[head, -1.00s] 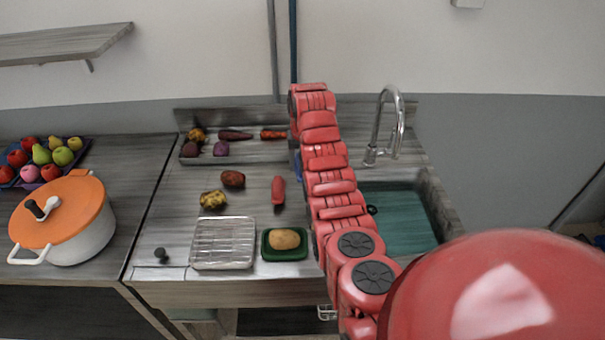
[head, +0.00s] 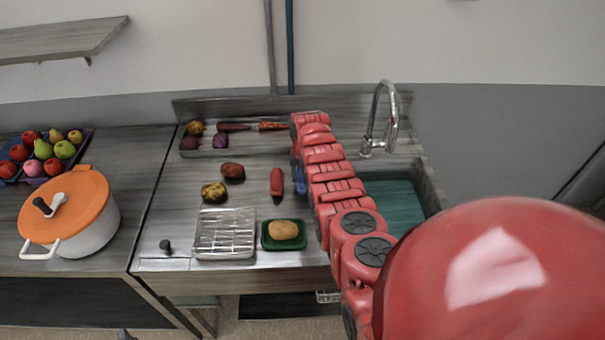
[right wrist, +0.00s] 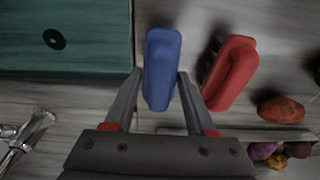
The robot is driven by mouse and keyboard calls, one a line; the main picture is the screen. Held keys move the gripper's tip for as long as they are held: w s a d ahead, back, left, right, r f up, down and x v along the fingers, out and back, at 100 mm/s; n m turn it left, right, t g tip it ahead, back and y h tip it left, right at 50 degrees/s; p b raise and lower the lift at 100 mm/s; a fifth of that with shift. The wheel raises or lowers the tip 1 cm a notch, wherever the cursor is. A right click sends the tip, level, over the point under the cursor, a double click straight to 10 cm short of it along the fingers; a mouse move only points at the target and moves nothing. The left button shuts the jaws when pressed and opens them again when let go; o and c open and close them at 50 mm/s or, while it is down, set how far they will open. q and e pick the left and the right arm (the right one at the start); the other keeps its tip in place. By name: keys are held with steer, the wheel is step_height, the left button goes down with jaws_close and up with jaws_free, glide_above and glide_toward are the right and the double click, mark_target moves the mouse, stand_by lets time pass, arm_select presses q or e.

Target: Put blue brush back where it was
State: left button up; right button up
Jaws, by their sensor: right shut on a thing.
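The blue brush (right wrist: 162,68) is between the two fingers of my right gripper (right wrist: 160,76), which is shut on it. In the head view only a small blue part of the brush (head: 299,178) shows at the left edge of my right arm, which hides the rest and the gripper. A red brush (head: 276,182) lies on the counter just left of it; it also shows right of the gripper in the right wrist view (right wrist: 231,74). Whether the blue brush touches the counter I cannot tell. My left gripper is not in view.
The sink (head: 392,208) with its tap (head: 388,118) is right of the brush. A wire rack (head: 225,234) and a green tray (head: 284,244) with a potato are at the front. Vegetables lie left and behind. A pot (head: 82,215) stands far left.

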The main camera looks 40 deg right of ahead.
steer(key=shift+w+d+f, duration=0.1)
steer(key=shift+f, duration=0.15)
steer(key=o, duration=1.3)
